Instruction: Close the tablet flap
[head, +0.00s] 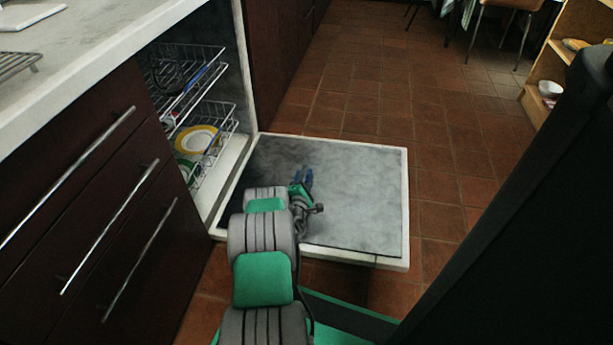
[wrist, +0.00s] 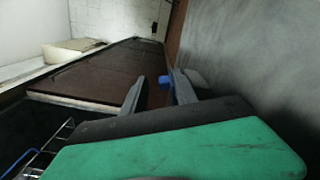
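The dishwasher door (head: 350,195) lies folded down, its grey inner face up; in the wrist view this face (wrist: 265,60) fills the right side. My gripper (head: 303,173) is low over the door's middle. Its two fingers stand apart in the wrist view (wrist: 157,78). I see nothing held. I cannot tell the flap's angle, and the gripper hides that area in the head view.
The dishwasher's wire racks (head: 205,115) stand inside at the left, with a yellow-rimmed plate (head: 198,140) in the lower one. Dark drawers (head: 100,210) with bar handles are at left. A tall dark panel (head: 530,220) is at right. Tiled floor (head: 440,110) beyond the door is clear.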

